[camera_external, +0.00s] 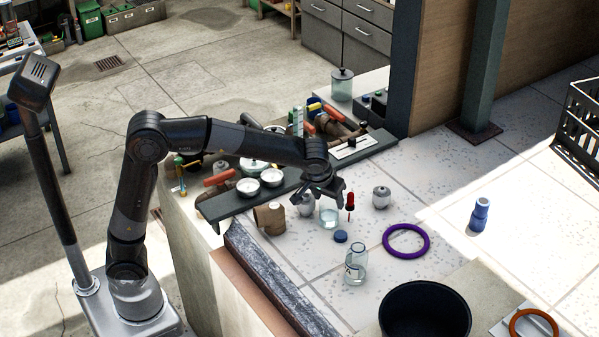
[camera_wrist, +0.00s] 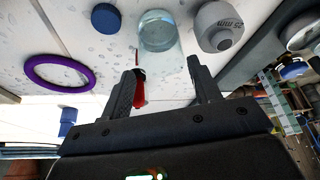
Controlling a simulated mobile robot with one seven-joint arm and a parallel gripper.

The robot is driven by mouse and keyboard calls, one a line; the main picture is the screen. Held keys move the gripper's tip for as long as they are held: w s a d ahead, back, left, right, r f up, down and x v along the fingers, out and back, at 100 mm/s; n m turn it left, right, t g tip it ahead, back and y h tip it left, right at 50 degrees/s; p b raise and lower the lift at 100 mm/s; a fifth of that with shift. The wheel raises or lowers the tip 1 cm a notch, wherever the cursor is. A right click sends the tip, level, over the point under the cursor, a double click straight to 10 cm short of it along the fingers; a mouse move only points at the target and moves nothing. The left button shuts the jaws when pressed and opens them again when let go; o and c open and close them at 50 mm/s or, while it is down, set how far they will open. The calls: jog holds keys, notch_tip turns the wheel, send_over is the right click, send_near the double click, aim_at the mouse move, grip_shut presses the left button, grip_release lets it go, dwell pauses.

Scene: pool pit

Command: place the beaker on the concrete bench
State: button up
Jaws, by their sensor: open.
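A clear glass beaker (camera_external: 329,217) stands on the speckled pale tiles, just below and beyond my gripper (camera_external: 320,196). In the wrist view the beaker (camera_wrist: 160,32) is ahead of my open fingertips (camera_wrist: 163,70), roughly centred between them, with nothing held. A red-topped dropper (camera_external: 350,203) is right beside the beaker; in the wrist view it shows near the left finger. The speckled tiled bench top (camera_external: 440,240) carries these things; I cannot tell whether it or the plain grey slab (camera_external: 476,275) is the concrete bench.
A grey weight (camera_external: 381,197), blue cap (camera_external: 340,236), glass bottle (camera_external: 355,268) and purple ring (camera_external: 406,241) surround the beaker. A brown pot (camera_external: 269,218) is left, a dark bucket (camera_external: 425,312) in front. Tiles around the blue bottle (camera_external: 479,214) are mostly clear.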

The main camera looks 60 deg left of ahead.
aim_at(330, 207)
jog(key=x, duration=0.7)
jog(key=shift+s+f, duration=0.25)
jog(key=shift+c, duration=0.4)
jog(key=c, duration=0.7)
jog(key=shift+r, duration=0.2)
jog(key=shift+s+d+r, duration=0.1)
jog(key=shift+r, duration=0.55)
jog(key=s+d, duration=0.4)
jog(key=s, duration=0.5)
jog(key=s+d, duration=0.4)
jog(key=s, duration=0.6)
jog(key=s+d, duration=0.4)
jog(key=s, duration=0.6)
jog(key=shift+s, duration=0.15)
jog(key=shift+d, duration=0.1)
